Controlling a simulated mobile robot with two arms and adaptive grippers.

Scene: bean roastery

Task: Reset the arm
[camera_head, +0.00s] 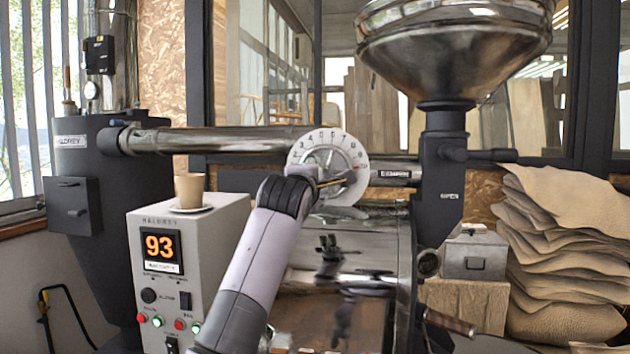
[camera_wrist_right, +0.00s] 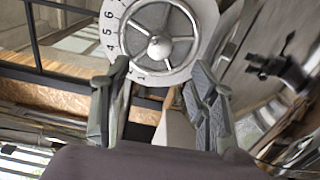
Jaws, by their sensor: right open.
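My right arm (camera_head: 260,245) rises from the bottom centre of the head view towards a round white numbered dial (camera_head: 298,152). My right gripper (camera_head: 346,180) is in front of the dial's lower part, and its fingers are hard to make out there. In the right wrist view my right gripper (camera_wrist_right: 157,75) is open, with its two fingers apart and nothing held between them. The dial (camera_wrist_right: 112,32), with its metal spoked hub, is beyond the fingertips at the top of that view. I cannot tell whether a finger touches it. My left gripper is not in view.
A grey control box (camera_head: 215,235) reading 93 stands left of my arm, with a beige cup (camera_head: 189,190) on a saucer on top. A metal hopper (camera_head: 450,60) is at upper right. Stacked sacks (camera_head: 565,250) and a grey metal box (camera_head: 474,256) are at right.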

